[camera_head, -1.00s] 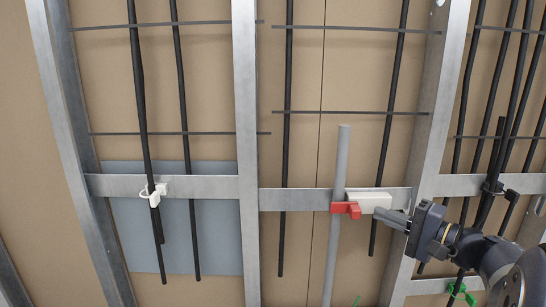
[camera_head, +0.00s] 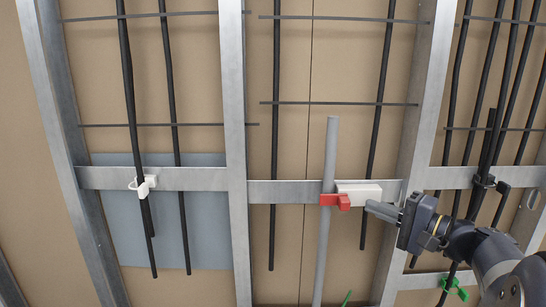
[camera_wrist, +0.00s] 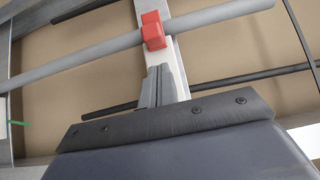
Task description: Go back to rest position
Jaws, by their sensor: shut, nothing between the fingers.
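My gripper (camera_head: 368,206) is at the right of centre in the head view, its narrow grey fingers pointing left. The fingers are closed together and empty. Their tips are close to the lower right of a white block (camera_head: 359,189) on the metal crossbar. In the wrist view my gripper (camera_wrist: 160,78) points up toward the white block and a red clip (camera_wrist: 152,30). Whether the tips touch the block is not clear. The red clip (camera_head: 335,200) sits at a grey vertical pipe (camera_head: 330,155), left of my fingertips.
Metal studs (camera_head: 232,120) and a crossbar (camera_head: 280,192) frame beige panels. Black cables hang in front. A white clip (camera_head: 144,186) is on the left cables, a green clip (camera_head: 453,286) low on the right. The panel below the crossbar is mostly clear.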

